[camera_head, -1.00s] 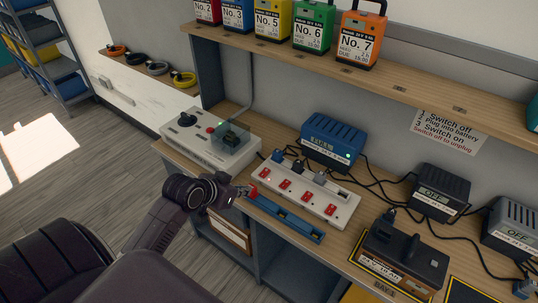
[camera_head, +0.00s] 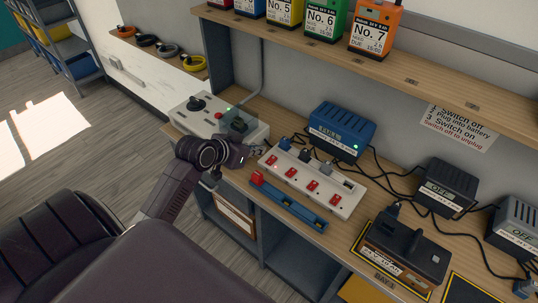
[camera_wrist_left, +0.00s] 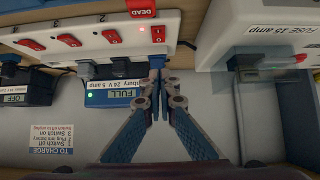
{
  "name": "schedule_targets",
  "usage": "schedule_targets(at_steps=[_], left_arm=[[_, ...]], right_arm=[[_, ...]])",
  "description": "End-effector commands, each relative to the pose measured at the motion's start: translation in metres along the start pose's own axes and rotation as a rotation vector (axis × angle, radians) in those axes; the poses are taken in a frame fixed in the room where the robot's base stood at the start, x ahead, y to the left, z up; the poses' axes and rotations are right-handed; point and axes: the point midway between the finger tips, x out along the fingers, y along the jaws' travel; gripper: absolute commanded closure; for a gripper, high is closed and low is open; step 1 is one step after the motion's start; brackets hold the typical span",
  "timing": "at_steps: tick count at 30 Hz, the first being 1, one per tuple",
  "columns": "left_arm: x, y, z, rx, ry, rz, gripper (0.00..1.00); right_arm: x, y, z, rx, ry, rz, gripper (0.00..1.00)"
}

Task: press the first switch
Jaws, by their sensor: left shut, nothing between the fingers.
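The white power strip (camera_head: 345,203) lies on the bench with a row of red rocker switches. The first switch (camera_head: 272,159) is at its left end and shows a small light. In the left wrist view, turned upside down, the first switch (camera_wrist_left: 158,34) glows brighter than the others. My left gripper (camera_head: 257,149) is at the strip's left end, close behind the first switch; contact cannot be told. In the wrist view its fingertips (camera_wrist_left: 158,76) are together and empty, near the strip's plug side. My right gripper is not in view.
A grey control box (camera_head: 200,123) stands left of the strip. A blue charger (camera_head: 340,130), reading FULL in the wrist view, stands behind it, with plugs and cables between. A blue rail (camera_head: 290,204) with a red end lies in front.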

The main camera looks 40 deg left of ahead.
Motion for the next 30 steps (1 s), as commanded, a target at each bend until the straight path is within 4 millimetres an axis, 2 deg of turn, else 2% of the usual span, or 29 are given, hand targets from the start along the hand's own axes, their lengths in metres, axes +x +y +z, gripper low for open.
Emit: schedule_targets(at_steps=[3, 10, 15, 21, 30], left_arm=[[0.023, 0.0, -0.002, -0.003, 0.0, 0.001, 1.0], [0.062, 0.001, -0.001, -0.001, 0.0, 0.002, 1.0], [0.079, 0.001, 0.018, -0.001, -0.003, 0.0, 1.0], [0.088, 0.0, 0.027, 0.001, -0.001, 0.0, 1.0], [0.089, 0.0, 0.029, 0.001, 0.0, -0.001, 1.0]], right_arm=[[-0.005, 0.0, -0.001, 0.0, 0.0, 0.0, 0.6], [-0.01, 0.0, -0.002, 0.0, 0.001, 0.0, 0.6], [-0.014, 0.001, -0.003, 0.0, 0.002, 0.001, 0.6], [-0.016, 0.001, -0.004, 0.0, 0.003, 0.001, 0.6], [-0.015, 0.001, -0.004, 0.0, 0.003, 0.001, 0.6]])
